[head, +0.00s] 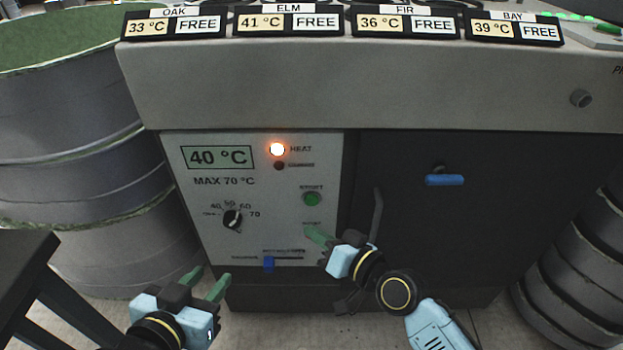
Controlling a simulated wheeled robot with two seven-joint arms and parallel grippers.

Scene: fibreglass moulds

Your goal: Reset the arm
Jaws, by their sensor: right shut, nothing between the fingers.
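My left gripper (205,281) is low at the left, in front of the machine's lower front edge. Its two green fingers stand apart with nothing between them. My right gripper (317,235) is in front of the control panel (205,245), just below the green start button (312,199). Its green fingers are together and hold nothing. Whether the fingertips touch the panel cannot be told. The panel display (216,157) reads 40 °C, and the heat lamp (277,149) glows orange. The black dial (232,219) and a blue slider (268,264) sit lower on the panel.
A dark door (480,230) with a blue handle (445,180) is right of the panel. Several temperature signs, including OAK (174,24), line the top, all marked FREE. Grey drums (75,110) stand left, ribbed ones (580,265) right. A dark table (25,262) is at lower left.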

